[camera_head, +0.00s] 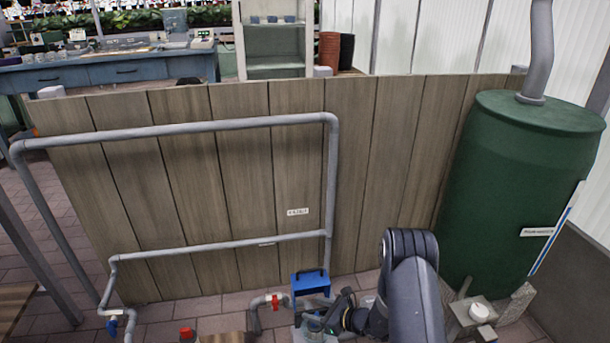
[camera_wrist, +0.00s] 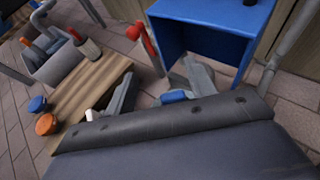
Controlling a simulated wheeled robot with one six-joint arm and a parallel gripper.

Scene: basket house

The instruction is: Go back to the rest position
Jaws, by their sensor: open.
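My gripper (camera_wrist: 162,88) is open in the wrist view, with its two grey fingers spread apart and no object held between them. In the head view my dark arm rises at the bottom centre, and the gripper end is low and partly hidden beside a blue box (camera_head: 311,284). The blue box also shows large in the wrist view (camera_wrist: 205,38), just beyond the fingers. I cannot tell whether the fingers touch it.
A grey pipe frame (camera_head: 225,127) stands before a wooden panel wall (camera_head: 390,150). A green barrel (camera_head: 515,190) is at the right. Red valve handles (camera_head: 275,302) are near the blue box.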

